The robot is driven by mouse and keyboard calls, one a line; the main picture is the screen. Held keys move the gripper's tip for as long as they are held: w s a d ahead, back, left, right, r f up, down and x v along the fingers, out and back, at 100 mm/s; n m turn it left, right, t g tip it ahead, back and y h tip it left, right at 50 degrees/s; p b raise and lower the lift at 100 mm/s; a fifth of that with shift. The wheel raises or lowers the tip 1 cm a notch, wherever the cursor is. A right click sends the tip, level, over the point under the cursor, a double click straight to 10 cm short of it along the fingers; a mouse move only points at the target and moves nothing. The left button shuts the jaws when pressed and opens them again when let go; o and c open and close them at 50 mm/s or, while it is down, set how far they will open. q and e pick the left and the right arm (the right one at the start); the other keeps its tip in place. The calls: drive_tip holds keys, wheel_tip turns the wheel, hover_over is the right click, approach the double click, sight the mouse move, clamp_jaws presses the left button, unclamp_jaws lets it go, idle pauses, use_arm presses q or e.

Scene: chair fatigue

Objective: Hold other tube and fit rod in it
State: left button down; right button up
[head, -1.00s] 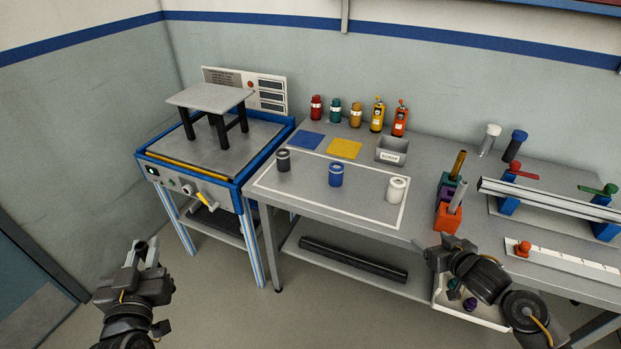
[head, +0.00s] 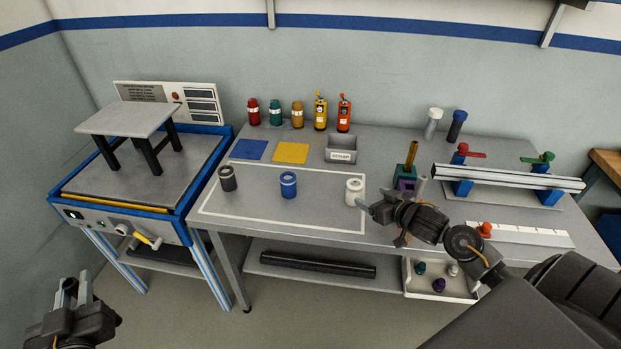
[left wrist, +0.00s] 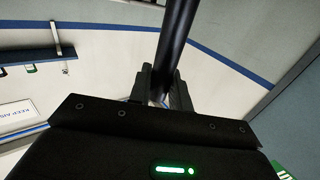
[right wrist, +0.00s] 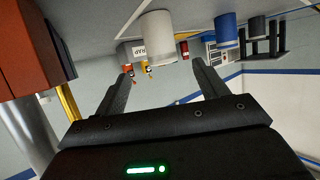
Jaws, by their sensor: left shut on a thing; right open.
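My left gripper (head: 72,288), low at the left in the head view, is shut on a dark cylinder (left wrist: 178,35), which extends between its fingers in the left wrist view. My right gripper (head: 368,206) is open and empty beside the white short tube (head: 355,192). In the right wrist view the white tube (right wrist: 157,38) appears beyond the open fingers (right wrist: 162,70), apart from them. A blue short tube (head: 288,185) and a dark grey one (head: 228,178) stand farther left. A brass rod (head: 412,152) and a grey rod (head: 421,184) stand in coloured blocks, partly hidden by my right arm.
A scrap bin (head: 341,155) and several bottles stand at the back. A clamped rail (head: 500,177) and a white ruled strip (head: 530,235) lie on the right. A test bench with a stool (head: 128,118) stands at left. The white-outlined area has free room between tubes.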

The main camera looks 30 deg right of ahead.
drive_tip(key=x, duration=1.1)
drive_tip(key=shift+w+a+f, duration=0.1)
drive_tip(key=shift+w+f, duration=0.05)
drive_tip(key=shift+w, duration=0.1)
drive_tip(key=c, duration=1.1)
drive_tip(key=o, duration=1.1)
drive_tip(key=v, duration=1.2)
drive_tip(key=shift+s, duration=0.15)
